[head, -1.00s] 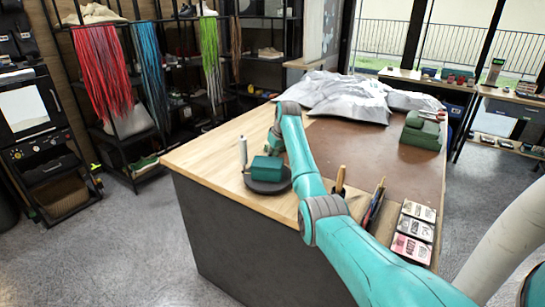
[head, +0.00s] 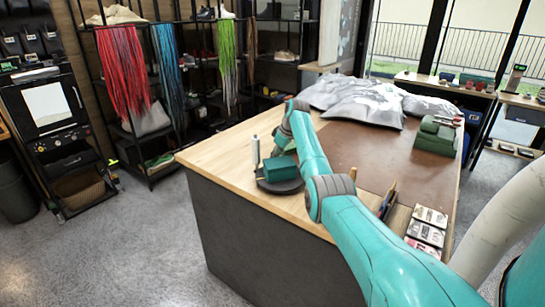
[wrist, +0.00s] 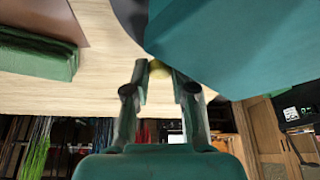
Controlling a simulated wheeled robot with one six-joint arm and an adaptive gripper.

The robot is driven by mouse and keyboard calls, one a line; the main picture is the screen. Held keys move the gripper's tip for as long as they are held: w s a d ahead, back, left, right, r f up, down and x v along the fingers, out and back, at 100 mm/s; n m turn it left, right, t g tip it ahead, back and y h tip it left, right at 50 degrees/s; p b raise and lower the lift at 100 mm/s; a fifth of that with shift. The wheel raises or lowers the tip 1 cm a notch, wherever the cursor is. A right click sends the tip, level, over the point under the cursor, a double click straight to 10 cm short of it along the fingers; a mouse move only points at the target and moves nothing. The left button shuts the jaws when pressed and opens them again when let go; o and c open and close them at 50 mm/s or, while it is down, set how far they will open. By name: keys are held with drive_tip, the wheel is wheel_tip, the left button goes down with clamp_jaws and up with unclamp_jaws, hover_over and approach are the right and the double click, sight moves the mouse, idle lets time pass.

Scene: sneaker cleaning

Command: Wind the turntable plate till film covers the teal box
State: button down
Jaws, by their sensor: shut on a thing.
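The teal box (head: 281,169) sits on a dark round turntable plate (head: 274,186) near the table's left corner. A pale upright roll (head: 255,153), perhaps the film, stands beside the box at the plate's left edge; no film over the box can be made out. In the wrist view, the teal box (wrist: 235,45) fills the upper right, close to my gripper (wrist: 158,78). The fingers are shut on a small yellowish knob (wrist: 158,67) below the box and plate. In the head view, my arm hides the fingertips and the plate's far right side.
The wooden table (head: 215,157) has a brown mat (head: 375,155) with grey crumpled sheets (head: 355,98) and a green block (head: 436,137). Tools (head: 388,200) and small cards (head: 427,228) lie along the right. Shelves with hanging coloured laces (head: 122,70) stand behind.

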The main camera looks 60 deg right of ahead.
drive_tip(key=shift+w+a+n+y, duration=0.3)
drive_tip(key=shift+a+n, duration=0.1)
drive_tip(key=shift+n, duration=0.35)
drive_tip(key=shift+w+a+n+y, duration=0.2)
drive_tip(key=shift+w+a+n, duration=0.15)
drive_tip(key=shift+n, duration=0.4)
drive_tip(key=shift+w+a+n+g+y, duration=0.2)
drive_tip(key=shift+a+n+g+y, duration=0.2)
drive_tip(key=shift+a+n, duration=0.45)
drive_tip(key=shift+n, duration=0.45)
drive_tip(key=c, duration=1.3)
unclamp_jaws()
drive_tip(key=shift+o, duration=0.2)
drive_tip(key=v, duration=1.2)
drive_tip(key=shift+d, duration=0.15)
